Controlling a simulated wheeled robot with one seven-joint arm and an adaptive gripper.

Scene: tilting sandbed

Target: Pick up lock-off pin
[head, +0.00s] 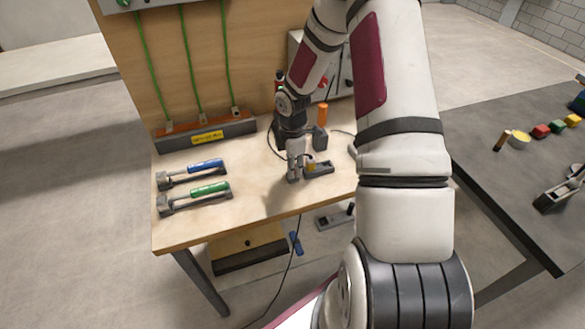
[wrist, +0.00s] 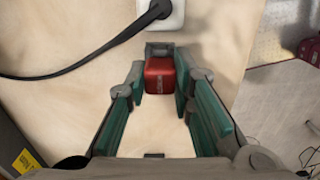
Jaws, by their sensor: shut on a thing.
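My gripper (wrist: 161,88) has its teal-padded fingers at the left and right sides of a small red block-shaped piece (wrist: 160,75), and it is shut on it. I take this piece to be the lock-off pin; its lower part is hidden. A dark grey block shows just behind it in the wrist view. The red piece cannot be made out there.
A blue-handled tool (head: 205,166) and a green-handled tool (head: 210,189) lie at the bench's left. An orange cylinder (head: 323,115) stands behind my gripper. A white cabled device (wrist: 160,12) lies past the red piece. A dark table (head: 500,180) with coloured blocks stands right.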

